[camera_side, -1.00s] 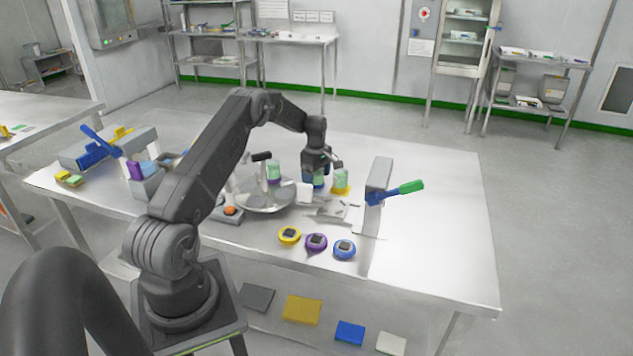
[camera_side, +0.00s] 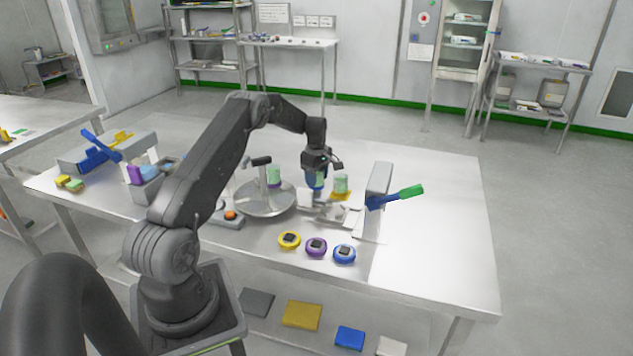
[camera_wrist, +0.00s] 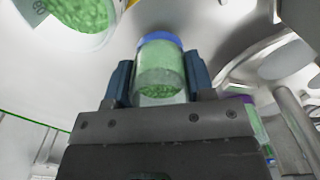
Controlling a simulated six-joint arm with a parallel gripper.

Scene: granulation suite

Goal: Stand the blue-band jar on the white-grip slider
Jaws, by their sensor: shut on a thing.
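The blue-band jar (camera_side: 317,182) holds green granules and is gripped upright in my gripper (camera_side: 318,170). In the wrist view the jar (camera_wrist: 160,72), with its blue band at the far end, sits between the two blue fingers (camera_wrist: 160,85). My gripper is shut on it. In the side view the jar is over or just behind a pale metal slider assembly (camera_side: 338,214) on the table. A white block (camera_side: 305,194), perhaps its grip, is partly hidden near the jar. I cannot tell whether the jar touches anything below.
A yellow-band jar (camera_side: 341,185) stands close right of my gripper. A round turntable (camera_side: 262,200) at left carries a purple-band jar (camera_side: 274,176). Yellow, purple and blue round pieces (camera_side: 316,247) lie in front.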

